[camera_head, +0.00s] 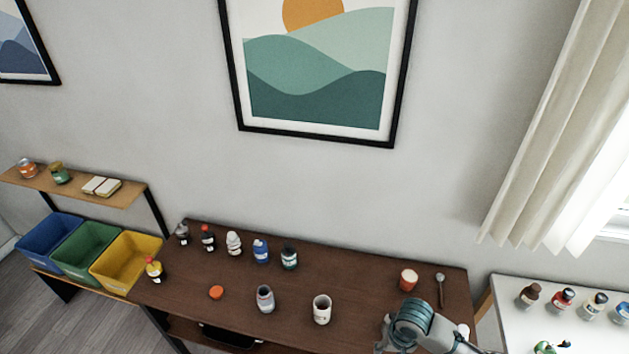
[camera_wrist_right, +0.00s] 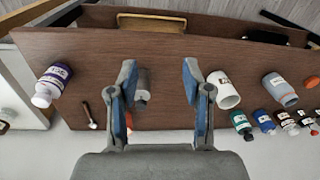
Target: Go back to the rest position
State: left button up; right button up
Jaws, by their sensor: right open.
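My right gripper (camera_head: 412,325) is at the bottom right of the head view, over the front right part of the brown table (camera_head: 365,280). In the right wrist view my right gripper (camera_wrist_right: 160,80) is open, with its two blue-grey fingers wide apart. A grey cylindrical container (camera_wrist_right: 142,84) shows between them, close to the left finger; I cannot tell whether they touch. My left gripper is in neither view.
A white open jar (camera_head: 322,310), a grey jar (camera_head: 265,299) and an orange lid (camera_head: 216,292) are on the table. Several bottles line its back left. A spoon (camera_head: 440,289) lies at right. Blue, green and yellow bins (camera_head: 125,262) stand left; a white table (camera_head: 580,325) with bottles stands right.

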jog(key=s+a+f+n+t+y, duration=0.2)
jog(key=s+a+f+n+y, duration=0.1)
jog(key=s+a+f, duration=0.3)
jog(key=s+d+f+h, duration=0.45)
jog(key=s+d, duration=0.25)
jog(key=s, duration=0.2)
jog(key=s+a+f+b+x, duration=0.1)
jog(key=s+x, duration=0.2)
jog(key=x, duration=1)
jog(key=s+a+b+x, duration=0.1)
jog(key=s+x, duration=0.2)
jog(key=x, duration=1.1)
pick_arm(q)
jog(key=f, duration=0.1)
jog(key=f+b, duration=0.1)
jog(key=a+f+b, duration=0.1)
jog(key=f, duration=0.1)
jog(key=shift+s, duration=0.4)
pick_arm(e)
jog(key=s+d+f, duration=0.2)
jog(key=s+f, duration=0.7)
jog(key=s+d+f+g, duration=0.1)
jog(key=s+d+f, duration=0.1)
jog(key=s+f, duration=0.8)
jog(key=shift+g+y, duration=0.3)
jog(key=shift+y, duration=0.05)
